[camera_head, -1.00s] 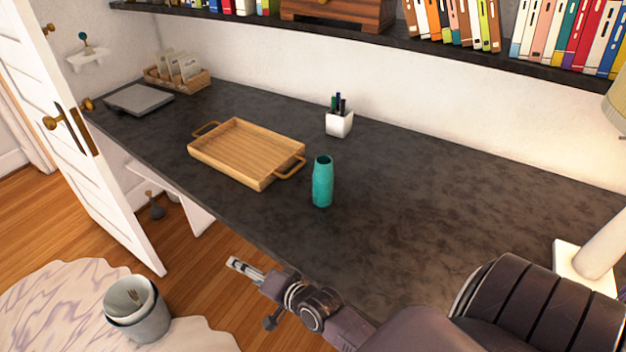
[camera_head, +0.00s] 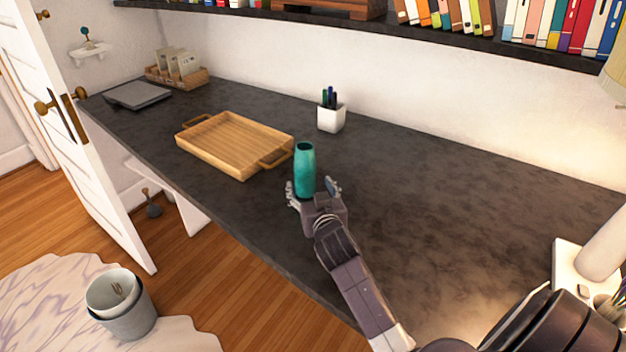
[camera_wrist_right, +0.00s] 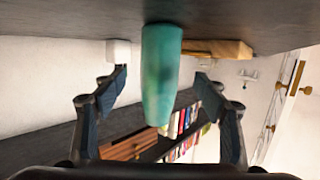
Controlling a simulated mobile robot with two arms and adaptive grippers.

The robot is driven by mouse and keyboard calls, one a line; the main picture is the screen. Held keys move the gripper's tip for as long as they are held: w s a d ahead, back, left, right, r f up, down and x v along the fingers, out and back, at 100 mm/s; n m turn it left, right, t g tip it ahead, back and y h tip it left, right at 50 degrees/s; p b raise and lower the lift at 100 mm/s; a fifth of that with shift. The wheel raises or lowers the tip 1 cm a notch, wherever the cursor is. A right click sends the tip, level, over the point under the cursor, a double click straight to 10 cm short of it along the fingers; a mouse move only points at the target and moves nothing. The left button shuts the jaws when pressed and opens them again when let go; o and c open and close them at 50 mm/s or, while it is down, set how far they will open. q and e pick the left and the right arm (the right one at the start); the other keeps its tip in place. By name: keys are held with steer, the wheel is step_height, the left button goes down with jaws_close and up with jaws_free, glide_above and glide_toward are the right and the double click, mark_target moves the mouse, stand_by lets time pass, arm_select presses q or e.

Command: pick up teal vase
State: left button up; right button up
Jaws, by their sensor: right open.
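The teal vase (camera_head: 304,170) stands upright on the dark desk, right of the wooden tray. My right gripper (camera_head: 314,190) is open around the lower part of the vase in the head view, with a finger on either side. In the right wrist view, which looks upside down, the vase (camera_wrist_right: 161,75) is between the two open fingers of my right gripper (camera_wrist_right: 160,95). Gaps show on both sides, so the fingers appear apart from it. My left gripper is not in view.
The wooden tray (camera_head: 215,160) with handles lies just left of the vase. A white pen cup (camera_head: 331,118) stands behind, near the wall. A lamp base (camera_head: 572,266) is at the right. The desk (camera_head: 430,185) between vase and lamp is clear.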

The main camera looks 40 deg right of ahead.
mark_target(307, 180)
steer(key=shift+x, duration=3.5)
steer(key=shift+c, duration=0.7)
steer(key=c, duration=1.3)
